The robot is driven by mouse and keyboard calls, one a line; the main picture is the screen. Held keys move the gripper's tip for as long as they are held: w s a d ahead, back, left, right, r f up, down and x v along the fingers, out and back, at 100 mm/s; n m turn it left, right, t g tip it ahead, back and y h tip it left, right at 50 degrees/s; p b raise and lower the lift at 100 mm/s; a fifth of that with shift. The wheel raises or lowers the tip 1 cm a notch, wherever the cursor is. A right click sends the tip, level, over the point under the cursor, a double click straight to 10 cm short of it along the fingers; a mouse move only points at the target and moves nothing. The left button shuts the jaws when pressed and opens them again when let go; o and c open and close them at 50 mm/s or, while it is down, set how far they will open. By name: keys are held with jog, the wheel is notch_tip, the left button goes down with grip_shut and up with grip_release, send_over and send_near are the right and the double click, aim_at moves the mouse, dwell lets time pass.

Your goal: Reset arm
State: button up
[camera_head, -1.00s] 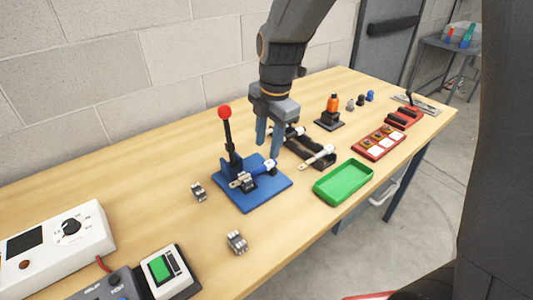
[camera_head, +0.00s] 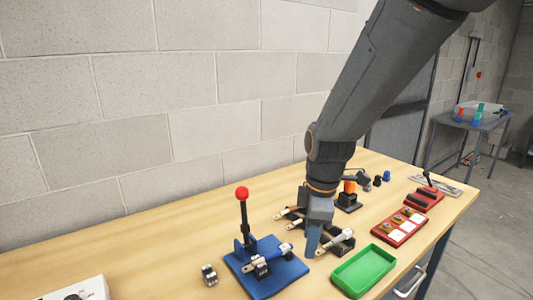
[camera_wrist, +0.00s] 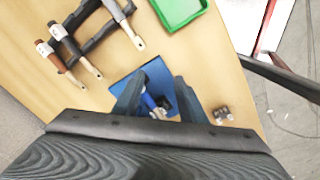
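My gripper (camera_head: 313,240) hangs point-down over the bench, just right of the blue lever fixture (camera_head: 283,278), with the black tool rack behind it. In the wrist view its two fingers (camera_wrist: 157,97) are apart, with the blue base (camera_wrist: 155,72) seen between and beyond them. Nothing is seen held. The fixture's black lever with a red knob (camera_head: 242,193) stands upright.
The tool rack (camera_head: 345,245) holds several handled tools. A white meter (camera_head: 80,290) is at lower left. Bare bench lies behind the fixture.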

jog(key=shift+s+d+f+m+h, duration=0.1)
jog(key=shift+s+d+f+m, duration=0.55)
jog(key=shift+s+d+m, duration=1.5)
jog(key=shift+s+d+f+m+h, duration=0.1)
jog(key=shift+s+d+f+m, duration=0.9)
jog(key=shift+m, duration=2.3)
jog(key=shift+s+d+f+m+h, duration=0.1)
jog(key=shift+s+d+f+m, duration=0.15)
jog(key=shift+s+d+m, duration=1.5)
